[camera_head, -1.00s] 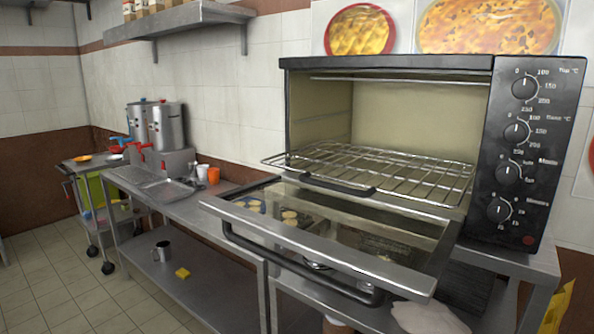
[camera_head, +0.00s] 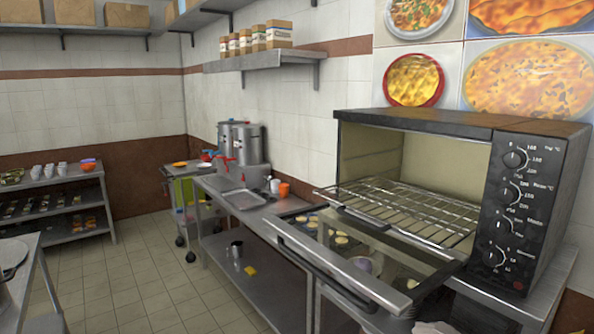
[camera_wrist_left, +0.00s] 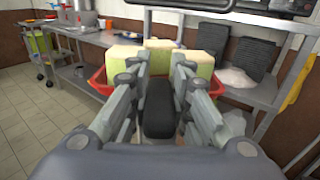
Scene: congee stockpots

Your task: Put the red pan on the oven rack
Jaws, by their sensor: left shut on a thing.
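The red pan (camera_wrist_left: 98,81) shows in the left wrist view, with red rim parts at both sides of my left gripper (camera_wrist_left: 160,78). The gripper is shut on the pan; its fingers hide much of it. Pale yellow-green blocks (camera_wrist_left: 165,58) show at the fingertips, at the pan. A dark bar lies between the fingers; I cannot tell if it is the handle. In the head view the oven (camera_head: 535,200) has its glass door (camera_head: 420,278) lowered open. The wire oven rack (camera_head: 400,208) extends out of the cavity, and its visible surface is bare. My right gripper is not in view.
The oven stands on a steel counter (camera_head: 562,285). A steel tray (camera_head: 243,200) and an orange cup (camera_head: 284,190) are on the counter to its left. A mug (camera_head: 236,249) is on the shelf below. The tiled floor (camera_head: 130,280) at left is clear.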

